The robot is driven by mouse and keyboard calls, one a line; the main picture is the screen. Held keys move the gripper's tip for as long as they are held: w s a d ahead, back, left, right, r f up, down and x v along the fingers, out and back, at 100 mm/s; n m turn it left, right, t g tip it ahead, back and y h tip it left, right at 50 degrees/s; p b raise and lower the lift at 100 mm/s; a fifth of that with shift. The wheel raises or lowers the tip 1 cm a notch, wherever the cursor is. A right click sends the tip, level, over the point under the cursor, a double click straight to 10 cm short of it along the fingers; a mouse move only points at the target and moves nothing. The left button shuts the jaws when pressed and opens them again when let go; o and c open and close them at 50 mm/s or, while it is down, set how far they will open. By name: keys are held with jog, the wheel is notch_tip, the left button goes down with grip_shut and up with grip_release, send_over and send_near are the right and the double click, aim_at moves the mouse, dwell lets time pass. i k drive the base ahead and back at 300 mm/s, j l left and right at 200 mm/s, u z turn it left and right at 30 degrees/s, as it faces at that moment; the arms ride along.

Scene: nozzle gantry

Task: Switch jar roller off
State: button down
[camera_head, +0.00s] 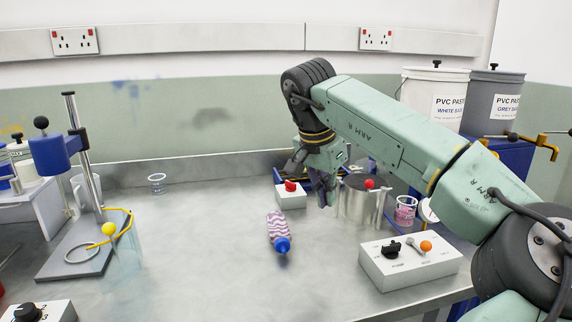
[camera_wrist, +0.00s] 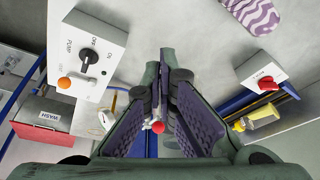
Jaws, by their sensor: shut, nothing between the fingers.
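A small white switch box (camera_head: 291,199) with a red knob (camera_head: 291,186) stands on the bench left of my gripper. The wrist view shows this box (camera_wrist: 256,72) at the right, with its red knob (camera_wrist: 267,84) and an "ON" mark; I cannot read the knob's setting surely. My gripper (camera_head: 325,200) points down, shut and empty, between the box and a metal pot (camera_head: 357,205). Its fingers (camera_wrist: 168,75) also show in the wrist view, apart from the red knob.
A white pump box (camera_head: 400,275) with a black knob and orange-tipped lever stands front right. A patterned bottle (camera_head: 278,226) with a blue cap lies mid-bench. A stand with a blue head (camera_head: 55,155) is at left. A pink-filled cup (camera_head: 405,210) is right of the pot.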

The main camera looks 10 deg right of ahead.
aim_at(291, 187)
jog(key=i, duration=1.05)
